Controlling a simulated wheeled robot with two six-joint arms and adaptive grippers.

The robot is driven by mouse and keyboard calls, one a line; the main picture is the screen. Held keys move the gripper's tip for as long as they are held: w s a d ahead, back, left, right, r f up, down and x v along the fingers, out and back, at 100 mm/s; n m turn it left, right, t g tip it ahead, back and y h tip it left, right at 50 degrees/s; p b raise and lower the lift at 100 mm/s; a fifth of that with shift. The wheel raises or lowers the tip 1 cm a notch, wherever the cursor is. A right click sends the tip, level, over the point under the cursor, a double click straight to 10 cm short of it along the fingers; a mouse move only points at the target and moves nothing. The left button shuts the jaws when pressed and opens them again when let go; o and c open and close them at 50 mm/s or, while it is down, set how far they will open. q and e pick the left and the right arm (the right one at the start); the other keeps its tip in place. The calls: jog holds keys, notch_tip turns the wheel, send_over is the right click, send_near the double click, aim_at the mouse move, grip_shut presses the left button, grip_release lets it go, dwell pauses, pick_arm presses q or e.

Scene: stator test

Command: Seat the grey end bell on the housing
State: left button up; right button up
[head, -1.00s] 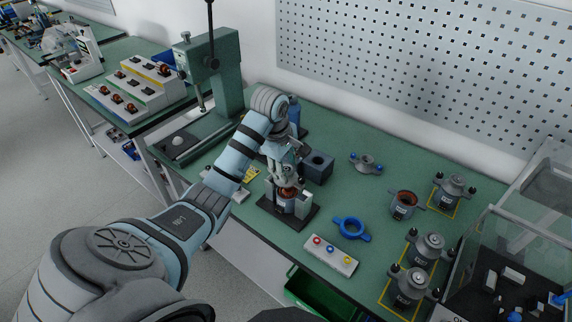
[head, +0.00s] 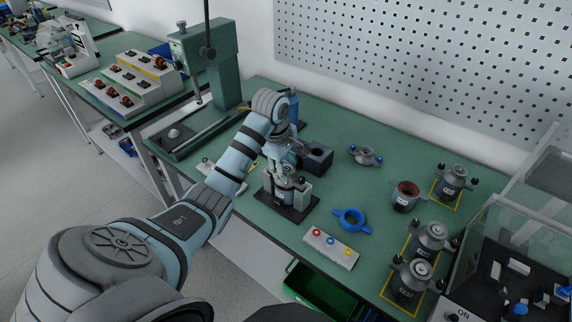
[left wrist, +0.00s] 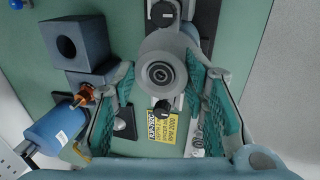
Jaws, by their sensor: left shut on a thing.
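The housing (head: 278,193) stands upright in that fixture. The end bell covers the top of the housing, and no copper winding shows there. The fingers partly hide the joint, so I cannot tell whether the bell is fully down. My right gripper is not in view.
A dark block with a hole (head: 317,157) stands close behind the gripper. A grey flange with blue knobs (head: 365,156), a blue ring (head: 351,220), an open housing (head: 405,196) and a button box (head: 331,248) are to the right. A green press (head: 210,67) stands at the left.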

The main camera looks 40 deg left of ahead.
pick_arm(q)
jog(key=shift+f+b, duration=0.3)
jog(key=shift+f, duration=0.35)
jog(key=o, duration=1.3)
